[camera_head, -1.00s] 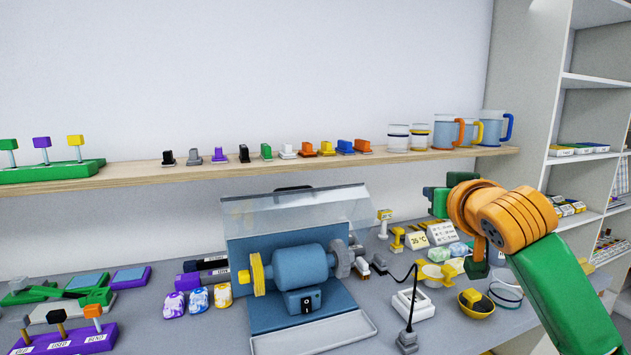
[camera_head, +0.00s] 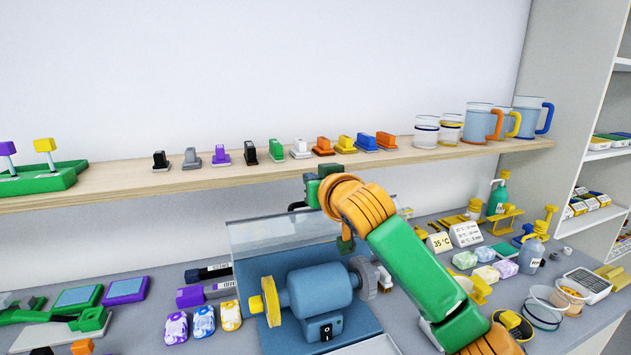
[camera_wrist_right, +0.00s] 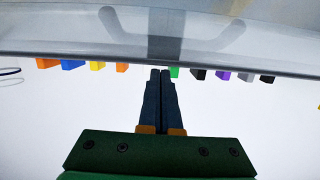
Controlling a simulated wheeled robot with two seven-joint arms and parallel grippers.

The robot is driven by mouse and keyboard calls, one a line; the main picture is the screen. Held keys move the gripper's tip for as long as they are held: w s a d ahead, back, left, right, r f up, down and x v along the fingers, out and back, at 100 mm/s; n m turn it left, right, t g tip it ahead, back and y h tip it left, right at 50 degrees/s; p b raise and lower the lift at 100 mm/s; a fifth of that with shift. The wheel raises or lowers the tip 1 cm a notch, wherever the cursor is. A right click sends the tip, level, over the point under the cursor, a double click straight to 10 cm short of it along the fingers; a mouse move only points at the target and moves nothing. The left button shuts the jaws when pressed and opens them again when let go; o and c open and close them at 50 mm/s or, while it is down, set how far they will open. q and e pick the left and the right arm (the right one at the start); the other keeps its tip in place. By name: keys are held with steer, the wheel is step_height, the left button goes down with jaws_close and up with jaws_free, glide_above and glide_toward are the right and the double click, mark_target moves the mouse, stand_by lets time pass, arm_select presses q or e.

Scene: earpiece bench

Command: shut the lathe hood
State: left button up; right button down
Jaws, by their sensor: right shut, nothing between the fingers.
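The lathe hood (camera_head: 270,232) is a clear panel raised at the back of the blue lathe (camera_head: 318,290), whose motor and wheels are uncovered. My right gripper (camera_head: 312,188) is shut and empty, above the hood's top edge; my orange wrist and green arm cover the hood's right part. In the right wrist view, the shut fingers (camera_wrist_right: 160,78) point at the edge of the clear hood (camera_wrist_right: 70,35), with its grey handle (camera_wrist_right: 175,42) just beyond. I cannot tell whether they touch. My left gripper is out of view.
A wooden shelf (camera_head: 120,190) with small coloured blocks and mugs runs behind the hood. Patterned pieces (camera_head: 203,320) lie left of the lathe. Signs, bottles and bowls (camera_head: 543,308) crowd the bench on the right.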

steer(key=shift+s+d+f, duration=0.3)
steer(key=shift+s+f, duration=0.3)
steer(key=shift+f, duration=0.3)
steer(key=shift+s+d+f, duration=0.1)
steer(key=shift+s+f, duration=0.1)
steer(key=shift+s, duration=0.05)
steer(key=shift+s+f, duration=0.15)
steer(key=shift+f, duration=0.15)
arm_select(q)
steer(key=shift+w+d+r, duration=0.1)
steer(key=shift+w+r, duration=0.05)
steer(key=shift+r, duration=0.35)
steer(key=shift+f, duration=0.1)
